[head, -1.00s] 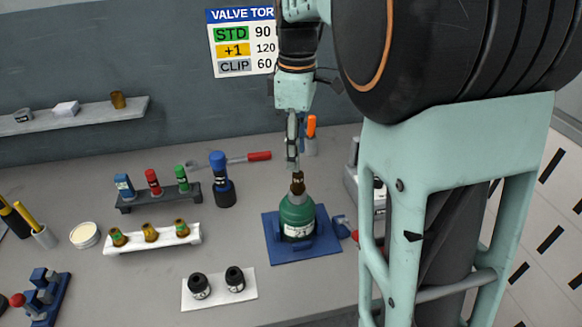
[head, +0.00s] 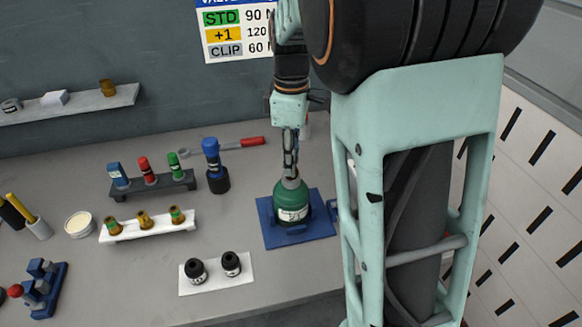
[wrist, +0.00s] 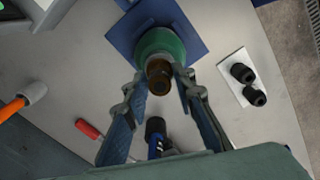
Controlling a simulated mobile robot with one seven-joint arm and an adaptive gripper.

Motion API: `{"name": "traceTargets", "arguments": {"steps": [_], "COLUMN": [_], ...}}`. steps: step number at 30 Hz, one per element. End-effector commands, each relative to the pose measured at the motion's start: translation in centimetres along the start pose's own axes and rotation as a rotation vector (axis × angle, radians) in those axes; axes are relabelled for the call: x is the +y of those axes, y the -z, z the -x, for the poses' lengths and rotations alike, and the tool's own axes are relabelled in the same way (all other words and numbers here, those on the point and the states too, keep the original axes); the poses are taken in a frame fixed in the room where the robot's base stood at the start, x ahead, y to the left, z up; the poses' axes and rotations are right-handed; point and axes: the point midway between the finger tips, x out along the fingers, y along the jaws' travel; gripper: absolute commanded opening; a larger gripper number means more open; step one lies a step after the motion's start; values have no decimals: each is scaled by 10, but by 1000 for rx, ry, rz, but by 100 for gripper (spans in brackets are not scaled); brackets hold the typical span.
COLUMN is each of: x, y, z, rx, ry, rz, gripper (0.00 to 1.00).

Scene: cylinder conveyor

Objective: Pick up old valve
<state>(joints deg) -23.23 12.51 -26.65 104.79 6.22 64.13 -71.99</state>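The old valve (wrist: 158,76) is a dark brown fitting on top of a green cylinder. The cylinder stands upright on a blue base plate (head: 318,228) and also shows in the head view (head: 291,203). My gripper (head: 290,172) is directly above the cylinder, its fingers down at the valve's height. In the wrist view my gripper (wrist: 160,80) is open, with one finger on each side of the valve and a gap visible around it. In the head view the fingers hide the valve.
A white rack (head: 120,233) holds three brass-coloured valves. Behind it, a dark rack (head: 160,187) holds blue, red and green items. A blue-topped tool (head: 214,165) stands left of the cylinder. Two black caps sit on a white plate (head: 243,283) in front.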

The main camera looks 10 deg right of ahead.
Motion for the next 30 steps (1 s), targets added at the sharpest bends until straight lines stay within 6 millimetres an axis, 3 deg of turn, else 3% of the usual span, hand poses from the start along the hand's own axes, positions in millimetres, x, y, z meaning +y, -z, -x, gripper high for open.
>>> {"name": "traceTargets", "arguments": {"steps": [6,20,25,30], "x": [0,0,-1,-4], "y": [0,1,5,13], "z": [0,7,22,49], "rx": [0,1,1,1], "ry": [0,-1,-2,-1], "rz": [0,0,0,-1], "gripper": [0,0,0,0]}}
